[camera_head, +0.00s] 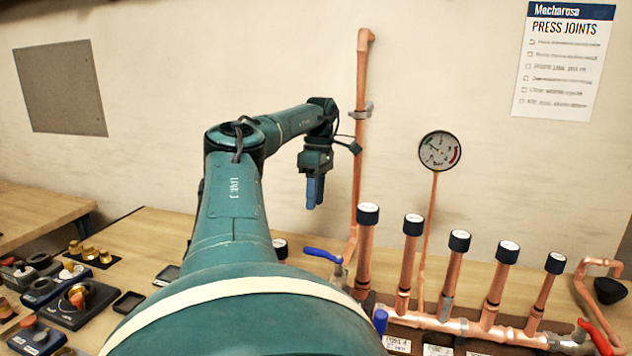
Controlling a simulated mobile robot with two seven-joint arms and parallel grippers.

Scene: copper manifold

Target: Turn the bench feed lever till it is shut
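A blue lever (322,255) sits on a valve low on the tall copper pipe (361,130) at the back of the bench. It points to the left, roughly level. I take it for the bench feed lever, but no label on it is readable. My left gripper (315,206) hangs above this lever, fingers down and apart from it. Its two blue fingers overlap from here, so their gap is unclear. It seems to hold nothing. A red lever (595,337) is at the manifold's right end. My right gripper is not in view.
The copper manifold (455,325) has several capped upright stubs. A pressure gauge (440,151) stands behind them. A blue handle (380,321) is at its left end. Trays of fittings (80,303) lie at the left. My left arm hides the bench's middle.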

